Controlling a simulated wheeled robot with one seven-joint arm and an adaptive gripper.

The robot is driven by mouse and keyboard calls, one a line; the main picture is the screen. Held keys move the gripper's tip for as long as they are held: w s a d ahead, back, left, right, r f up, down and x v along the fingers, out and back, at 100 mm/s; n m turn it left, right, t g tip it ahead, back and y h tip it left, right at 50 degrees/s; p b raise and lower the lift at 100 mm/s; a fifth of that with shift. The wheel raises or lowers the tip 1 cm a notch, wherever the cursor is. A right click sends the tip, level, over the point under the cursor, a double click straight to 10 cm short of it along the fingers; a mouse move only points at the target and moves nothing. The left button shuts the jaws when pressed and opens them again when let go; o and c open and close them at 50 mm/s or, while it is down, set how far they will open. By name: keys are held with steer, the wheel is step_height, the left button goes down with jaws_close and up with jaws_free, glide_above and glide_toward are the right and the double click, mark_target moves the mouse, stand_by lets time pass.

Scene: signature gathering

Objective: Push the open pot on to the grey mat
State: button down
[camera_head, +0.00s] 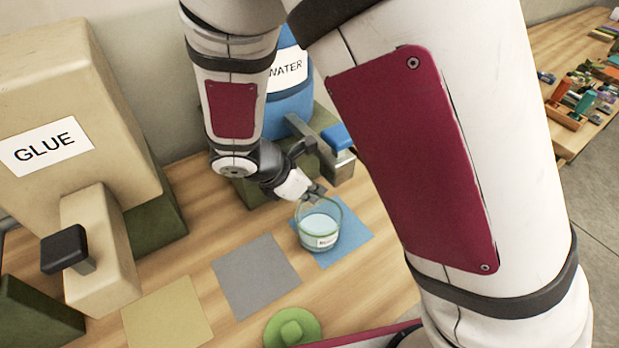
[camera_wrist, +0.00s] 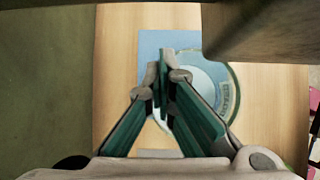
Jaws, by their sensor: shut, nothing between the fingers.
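The open pot (camera_head: 319,226) is a clear round glass jar with pale contents and a small white label. It stands upright on the blue mat (camera_head: 345,246) in the head view. The grey mat (camera_head: 256,275) lies empty to the left of the blue mat. My gripper (camera_head: 317,192) is at the pot's back rim in the head view. In the wrist view my gripper (camera_wrist: 165,57) is shut and empty, with its fingertips over the pot (camera_wrist: 218,88). I cannot tell whether the fingers touch the pot.
A yellow mat (camera_head: 166,318) lies left of the grey one. A green lid (camera_head: 291,328) is at the front. The glue dispenser (camera_head: 80,130) stands left. The blue water dispenser (camera_head: 293,85) stands behind the pot, its spout (camera_head: 338,140) close to my gripper.

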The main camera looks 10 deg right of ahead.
steer(key=shift+s+a+f, duration=0.1)
steer(key=s+a, duration=0.3)
steer(key=a, duration=0.4)
steer(key=s+a+p, duration=0.1)
steer(key=s+a, duration=0.2)
steer(key=a, duration=0.5)
steer(key=shift+s+a, duration=0.2)
steer(key=shift+s, duration=0.05)
